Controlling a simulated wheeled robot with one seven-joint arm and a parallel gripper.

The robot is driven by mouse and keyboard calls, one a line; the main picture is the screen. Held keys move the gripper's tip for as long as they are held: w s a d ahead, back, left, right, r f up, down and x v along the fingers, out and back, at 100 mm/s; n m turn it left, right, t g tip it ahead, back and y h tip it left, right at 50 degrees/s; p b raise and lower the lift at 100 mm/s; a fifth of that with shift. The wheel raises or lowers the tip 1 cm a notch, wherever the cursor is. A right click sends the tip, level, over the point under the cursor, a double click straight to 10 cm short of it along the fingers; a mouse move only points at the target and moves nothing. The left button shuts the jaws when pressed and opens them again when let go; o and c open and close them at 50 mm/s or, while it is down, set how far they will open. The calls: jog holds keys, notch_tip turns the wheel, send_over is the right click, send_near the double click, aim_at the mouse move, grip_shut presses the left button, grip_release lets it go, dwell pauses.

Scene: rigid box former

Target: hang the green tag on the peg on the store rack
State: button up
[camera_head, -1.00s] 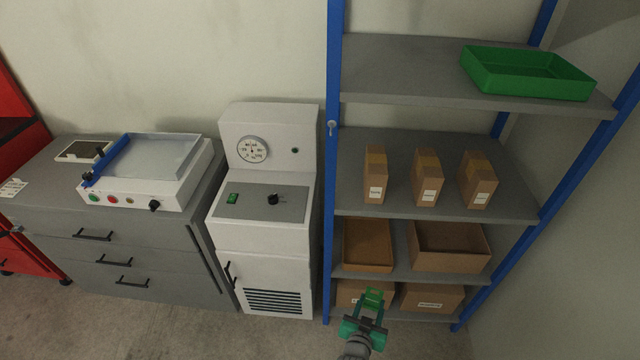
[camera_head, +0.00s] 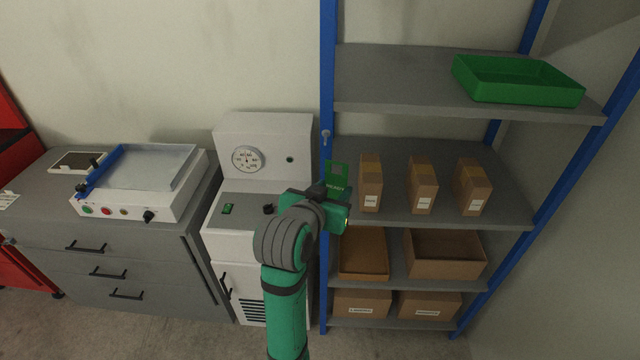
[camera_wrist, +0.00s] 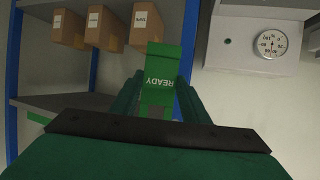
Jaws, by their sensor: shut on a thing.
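The green tag (camera_head: 337,176) is upright in my gripper (camera_head: 332,192), in front of the rack's left blue post. The wrist view shows the tag (camera_wrist: 161,72) between the two fingers (camera_wrist: 160,100), with the word READY upside down. My gripper is shut on its lower part. The peg (camera_head: 326,134) is a small pale round end on the left post of the store rack (camera_head: 328,70), just above the tag and apart from it. The peg is not clear in the wrist view.
Several cartons (camera_head: 422,184) stand on the rack's middle shelf, close right of the tag. A green tray (camera_head: 517,80) sits on the top shelf. A white machine with a dial (camera_head: 264,145) stands left of the rack, behind my arm.

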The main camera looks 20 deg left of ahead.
jog(key=s+a+r, duration=0.2)
jog(key=s+r, duration=0.2)
jog(key=r, duration=0.1)
jog(key=shift+w+a+f, duration=0.3)
jog(key=shift+w+a, duration=0.05)
jog(key=shift+w, duration=1.15)
jog(key=shift+w+a+f, duration=0.3)
jog(key=shift+w+f, duration=0.05)
jog(key=shift+w, duration=1.1)
jog(key=shift+w+a+f, duration=0.3)
jog(key=shift+w+a, duration=0.05)
jog(key=shift+w, duration=1.15)
jog(key=shift+w, duration=0.1)
jog(key=o, duration=1.1)
jog(key=shift+a, duration=0.1)
